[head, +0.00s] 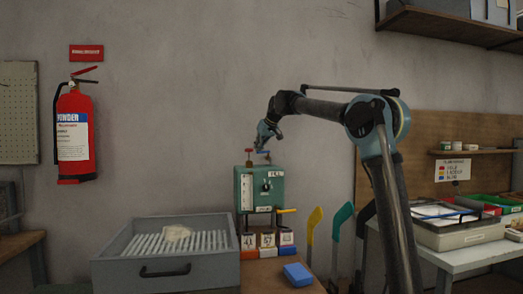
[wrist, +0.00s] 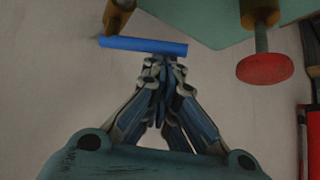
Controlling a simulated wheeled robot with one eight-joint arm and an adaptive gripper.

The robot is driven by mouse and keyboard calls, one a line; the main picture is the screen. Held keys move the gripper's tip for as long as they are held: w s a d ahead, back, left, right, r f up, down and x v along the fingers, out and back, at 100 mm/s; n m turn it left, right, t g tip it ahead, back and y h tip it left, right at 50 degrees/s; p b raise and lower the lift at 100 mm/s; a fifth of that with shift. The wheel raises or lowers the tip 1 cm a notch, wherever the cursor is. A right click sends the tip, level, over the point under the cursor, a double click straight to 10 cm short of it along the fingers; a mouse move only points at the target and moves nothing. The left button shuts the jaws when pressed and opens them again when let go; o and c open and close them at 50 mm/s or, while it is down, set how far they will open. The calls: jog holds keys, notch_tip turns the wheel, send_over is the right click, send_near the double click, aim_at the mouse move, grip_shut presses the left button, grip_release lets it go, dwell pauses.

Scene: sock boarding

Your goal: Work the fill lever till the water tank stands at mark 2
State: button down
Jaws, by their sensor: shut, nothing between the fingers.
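The green water tank unit (head: 275,188) stands on a wooden bench, with a pale upright gauge strip (head: 246,192) on its front left. The water level and marks are too small to read. A blue lever bar (head: 264,152) sits on top; it also shows in the wrist view (wrist: 143,46). A red knob on a stem (head: 249,150) is beside it, also in the wrist view (wrist: 265,68). My gripper (head: 262,143) is shut and empty above the tank. In the wrist view its fingertips (wrist: 163,60) are right at the blue bar; I cannot tell whether they touch.
A yellow handle (head: 287,211) sticks out at the tank's right. Several numbered blocks (head: 267,240) stand below it, and a blue box (head: 298,274) lies in front. A grey tray (head: 165,265) is at the left. Coloured upright handles (head: 342,220) stand right of the bench.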

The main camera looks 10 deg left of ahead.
jog(key=shift+s+d, duration=0.1)
jog(key=shift+s, duration=0.05)
dwell(0.5)
jog(key=w+d+v, duration=0.1)
jog(key=v, duration=0.8)
jog(key=shift+d+r, duration=0.3)
dwell(1.6)
